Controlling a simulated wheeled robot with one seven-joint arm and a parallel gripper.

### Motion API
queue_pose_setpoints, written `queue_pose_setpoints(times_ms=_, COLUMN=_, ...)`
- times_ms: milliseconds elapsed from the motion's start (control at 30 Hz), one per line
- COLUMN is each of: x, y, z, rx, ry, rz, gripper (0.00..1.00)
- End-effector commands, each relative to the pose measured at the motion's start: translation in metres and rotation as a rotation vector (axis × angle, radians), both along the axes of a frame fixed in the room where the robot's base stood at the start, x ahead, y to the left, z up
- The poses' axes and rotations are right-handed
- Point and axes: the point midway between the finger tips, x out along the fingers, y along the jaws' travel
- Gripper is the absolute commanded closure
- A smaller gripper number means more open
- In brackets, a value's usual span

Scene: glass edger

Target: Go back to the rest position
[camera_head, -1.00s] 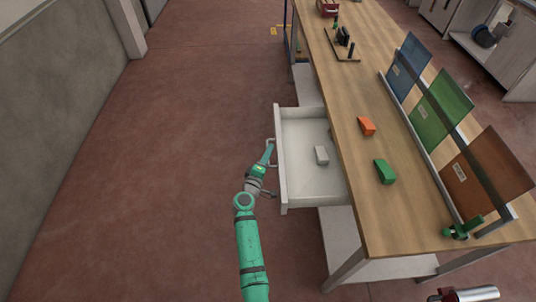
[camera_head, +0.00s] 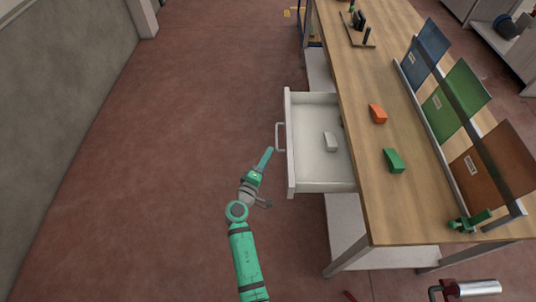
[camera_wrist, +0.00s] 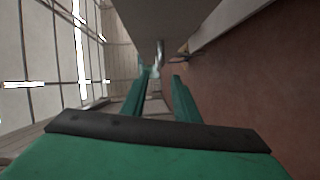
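My gripper (camera_head: 265,158) is on the green arm, out over the floor to the left of the open drawer (camera_head: 318,187).
An orange block (camera_head: 377,114) and a green block (camera_head: 394,160) lie on the bench top. Blue, green and brown panes (camera_head: 500,165) stand in a rack along its right side. Open red floor (camera_head: 170,140) stretches left to a grey wall (camera_head: 60,120).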

Motion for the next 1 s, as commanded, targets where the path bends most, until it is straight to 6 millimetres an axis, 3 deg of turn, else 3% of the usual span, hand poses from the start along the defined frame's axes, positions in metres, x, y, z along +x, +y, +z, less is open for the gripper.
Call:
queue_pose_setpoints(times_ms=400, x=0.000, y=-0.001, z=-0.001, rx=0.000, ry=0.001, rz=0.000, gripper=0.72)
queue_pose_setpoints(times_ms=567, x=-0.017, y=0.000, z=-0.016, rx=0.039, ry=0.019, rz=0.020, gripper=0.72)
queue_pose_setpoints(times_ms=667, x=-0.045, y=0.003, z=-0.037, rx=0.107, ry=0.041, rz=0.052, gripper=0.72)
queue_pose_setpoints(times_ms=800, x=-0.097, y=0.009, z=-0.066, rx=0.237, ry=0.073, rz=0.105, gripper=0.72)
queue_pose_setpoints(times_ms=1000, x=-0.173, y=0.021, z=-0.087, rx=0.431, ry=0.094, rz=0.168, gripper=0.72)
